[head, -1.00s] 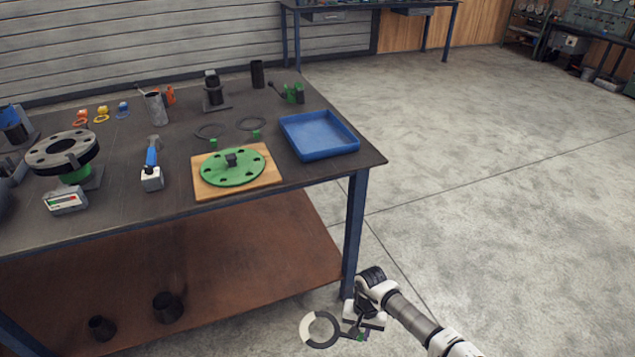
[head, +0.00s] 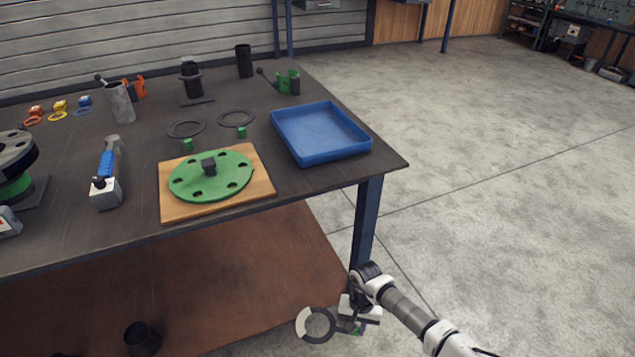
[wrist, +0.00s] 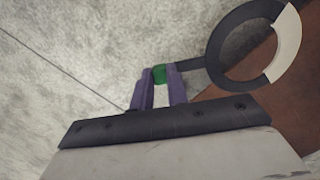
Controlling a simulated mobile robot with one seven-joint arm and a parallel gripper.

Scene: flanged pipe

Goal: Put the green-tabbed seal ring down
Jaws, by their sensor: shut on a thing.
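My gripper (wrist: 159,84) is shut on the green tab of a seal ring (wrist: 216,52) in the wrist view. The ring is dark on one part and whitish on another, and it sticks out to the right of the fingers. In the head view the held ring (head: 304,327) and my gripper (head: 357,322) are low, in front of the table's right leg and below its top. Two other dark rings with green tabs, a left one (head: 187,129) and a right one (head: 236,118), lie flat on the table.
The dark table top (head: 60,245) holds a blue tray (head: 318,152) at its right end. A green flange (head: 233,180) lies on a wooden board (head: 190,212). A hammer-like tool (head: 107,170), a grey cup (head: 119,102) and a black cylinder (head: 244,60) stand around. Open floor is to the right.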

